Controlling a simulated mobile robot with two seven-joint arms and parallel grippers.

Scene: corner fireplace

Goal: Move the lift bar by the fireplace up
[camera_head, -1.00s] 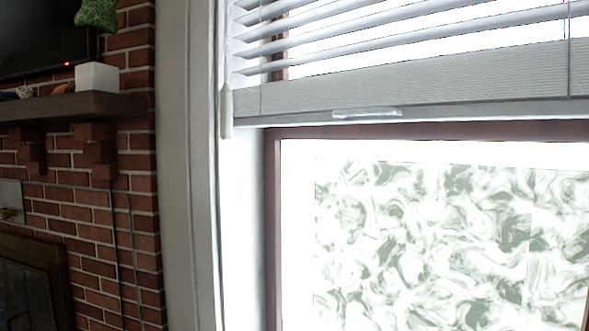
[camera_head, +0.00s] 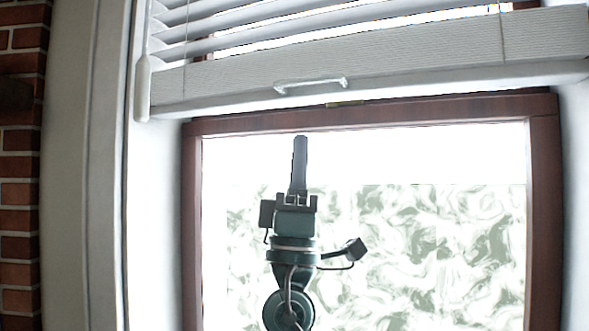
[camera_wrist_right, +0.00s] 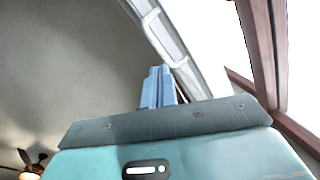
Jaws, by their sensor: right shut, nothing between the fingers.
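The white lift bar (camera_head: 311,85) is a small handle on the bottom rail (camera_head: 400,72) of the raised window blind, in the upper middle of the head view. My right gripper (camera_head: 300,140) is upright in front of the window, its fingers pointing up. The fingers are shut and empty. Their tips appear a little below the lift bar in the picture, apart from it. The shut fingers (camera_wrist_right: 158,72) also show in the right wrist view, with a pale rail-like strip beyond them. My left gripper is not in view.
The window has a dark brown frame (camera_head: 545,200) and a patterned lower pane. A pale pull (camera_head: 143,88) hangs at the blind's left end. The brick wall (camera_head: 18,220) is at the far left. A ceiling fan (camera_wrist_right: 32,160) shows in the wrist view.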

